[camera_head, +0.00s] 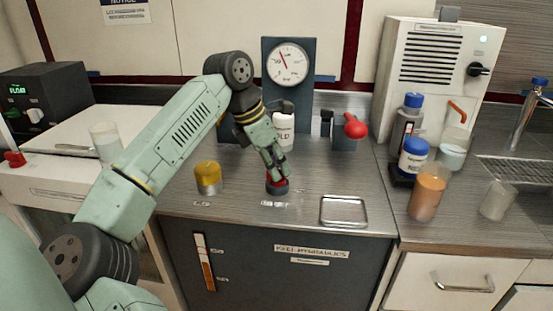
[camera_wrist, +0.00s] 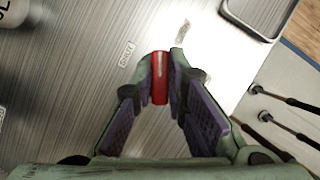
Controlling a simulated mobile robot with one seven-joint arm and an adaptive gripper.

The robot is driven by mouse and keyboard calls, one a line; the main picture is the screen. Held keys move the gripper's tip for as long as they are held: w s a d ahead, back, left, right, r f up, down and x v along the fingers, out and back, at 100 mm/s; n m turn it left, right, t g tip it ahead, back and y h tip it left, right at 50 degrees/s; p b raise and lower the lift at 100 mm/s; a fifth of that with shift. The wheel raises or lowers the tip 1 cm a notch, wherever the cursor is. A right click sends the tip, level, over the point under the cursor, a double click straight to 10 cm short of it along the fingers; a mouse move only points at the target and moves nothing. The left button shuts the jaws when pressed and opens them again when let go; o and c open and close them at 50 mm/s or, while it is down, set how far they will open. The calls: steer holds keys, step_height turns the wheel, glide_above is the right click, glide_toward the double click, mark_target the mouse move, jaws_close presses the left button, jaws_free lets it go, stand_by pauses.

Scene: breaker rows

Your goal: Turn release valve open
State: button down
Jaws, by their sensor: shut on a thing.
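A small red handle on a dark round base (camera_head: 277,187), which looks like the release valve, stands on the grey countertop in the middle. My gripper (camera_head: 276,170) points down at it from above. In the wrist view the red handle (camera_wrist: 160,80) is a narrow upright bar between my two purple-padded fingers (camera_wrist: 160,68). The fingers are closed on its sides near their tips. The fingers hide much of the handle in the head view, and I cannot read its turn position or the label in front of it.
A yellow-topped cylinder (camera_head: 208,177) stands to the left and a metal tray (camera_head: 344,211) lies to the right. Behind are a gauge (camera_head: 288,62), a white bottle (camera_head: 284,128) and a red ball-ended lever (camera_head: 355,126). Bottles and an orange-filled beaker (camera_head: 428,192) stand farther right.

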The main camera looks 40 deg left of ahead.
steer(key=m+h+p, duration=0.1)
steer(key=m, duration=0.1)
steer(key=m+g+p, duration=0.1)
steer(key=m+p, duration=0.1)
steer(key=m, duration=0.1)
steer(key=shift+m+g+h, duration=0.3)
steer(key=shift+h, duration=0.1)
stand_by(0.3)
steer(key=c, duration=1.6)
jaws_free()
steer(key=v, duration=1.2)
